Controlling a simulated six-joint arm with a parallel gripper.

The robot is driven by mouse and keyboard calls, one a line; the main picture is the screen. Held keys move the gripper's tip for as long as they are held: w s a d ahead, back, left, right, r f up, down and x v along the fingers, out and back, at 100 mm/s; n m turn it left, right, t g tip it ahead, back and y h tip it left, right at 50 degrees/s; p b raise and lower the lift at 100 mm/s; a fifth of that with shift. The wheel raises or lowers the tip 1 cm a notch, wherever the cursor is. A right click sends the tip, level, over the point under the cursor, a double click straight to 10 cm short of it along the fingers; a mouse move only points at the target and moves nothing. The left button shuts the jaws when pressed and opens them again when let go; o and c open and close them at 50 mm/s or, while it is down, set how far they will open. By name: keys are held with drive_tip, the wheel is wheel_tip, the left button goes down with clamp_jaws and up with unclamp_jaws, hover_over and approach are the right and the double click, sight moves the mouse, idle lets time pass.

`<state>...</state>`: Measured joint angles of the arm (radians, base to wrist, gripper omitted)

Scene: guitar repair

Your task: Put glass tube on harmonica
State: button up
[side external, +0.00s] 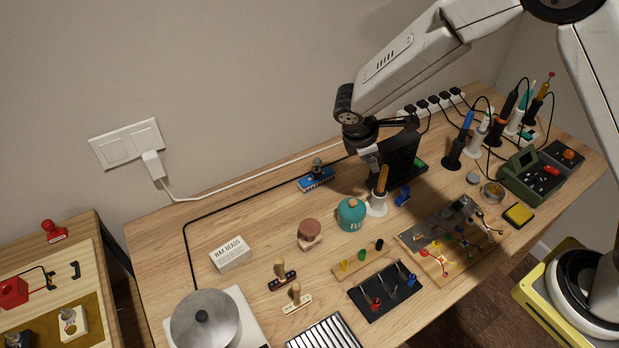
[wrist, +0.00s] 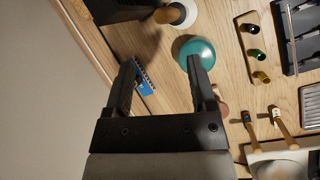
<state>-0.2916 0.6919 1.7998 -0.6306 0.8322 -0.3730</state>
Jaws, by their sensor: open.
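The blue harmonica (side external: 316,181) lies near the back edge of the table, left of my gripper. A small dark greenish upright piece (side external: 317,166) stands on or just behind it; it may be the glass tube, but I cannot tell for sure. In the wrist view the harmonica (wrist: 146,80) is partly covered by the left finger. My gripper (side external: 368,155) is above the table, right of the harmonica. Its fingers (wrist: 161,62) are spread apart in the wrist view, with nothing held between them.
A teal jar (side external: 351,215) and a white stand with an orange handle (side external: 377,206) are close below my gripper. A black box (side external: 404,155) stands behind. A round brown-pink piece (side external: 309,232) and a wax beads box (side external: 230,253) are to the left. Bare wood surrounds the harmonica's front.

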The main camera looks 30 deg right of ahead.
drive_tip(key=s+d+r+m+t+y, duration=0.1)
drive_tip(key=s+d+r+m+y, duration=0.1)
drive_tip(key=s+m, duration=0.4)
drive_tip(key=s+d+r+m+y, duration=0.3)
drive_tip(key=s+m, duration=0.4)
drive_tip(key=s, duration=0.3)
drive_tip(key=shift+s+d+r+t, duration=0.15)
drive_tip(key=shift+s+r+t, duration=0.1)
drive_tip(key=shift+r+t, duration=0.25)
